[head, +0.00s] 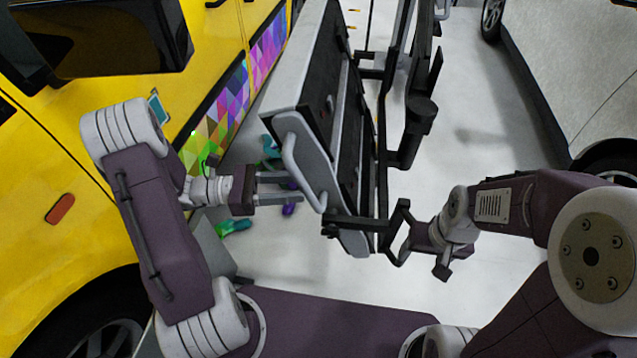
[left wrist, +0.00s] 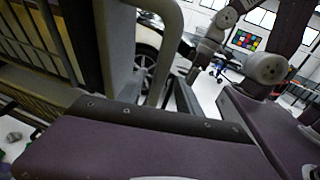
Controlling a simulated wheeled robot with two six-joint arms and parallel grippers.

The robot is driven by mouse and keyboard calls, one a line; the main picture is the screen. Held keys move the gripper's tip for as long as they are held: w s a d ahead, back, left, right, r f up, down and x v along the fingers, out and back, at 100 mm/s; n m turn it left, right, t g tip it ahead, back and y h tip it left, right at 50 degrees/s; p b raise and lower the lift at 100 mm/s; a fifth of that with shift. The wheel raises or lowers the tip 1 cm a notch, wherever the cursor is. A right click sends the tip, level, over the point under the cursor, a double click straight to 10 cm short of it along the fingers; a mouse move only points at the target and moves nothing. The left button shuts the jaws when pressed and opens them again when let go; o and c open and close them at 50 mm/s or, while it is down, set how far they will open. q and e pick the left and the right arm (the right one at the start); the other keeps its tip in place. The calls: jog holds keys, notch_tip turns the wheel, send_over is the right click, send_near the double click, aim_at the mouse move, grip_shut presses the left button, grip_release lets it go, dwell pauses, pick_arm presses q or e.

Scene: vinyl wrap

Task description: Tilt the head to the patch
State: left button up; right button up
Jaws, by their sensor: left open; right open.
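The head, a large flat panel unit (head: 308,75) with a grey end plate and black back frame, stands tilted in the middle of the head view. A light grey handle (head: 291,155) is on its end plate, and a grey loop handle (left wrist: 173,45) shows close up in the left wrist view. The patch of multicoloured triangles (head: 222,105) is on the yellow car's side, left of the panel. My left gripper (head: 284,188) is open, its fingers at the grey handle; contact is unclear. My right gripper (head: 422,246) is open beside a black bar handle (head: 399,225).
The yellow car (head: 72,150) fills the left side. A silver vehicle (head: 575,60) stands at the right. Green and purple items (head: 234,227) lie on the floor below the patch.

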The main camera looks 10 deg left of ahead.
pick_arm(q)
jog(key=x, duration=0.6)
grip_shut()
dwell(1.2)
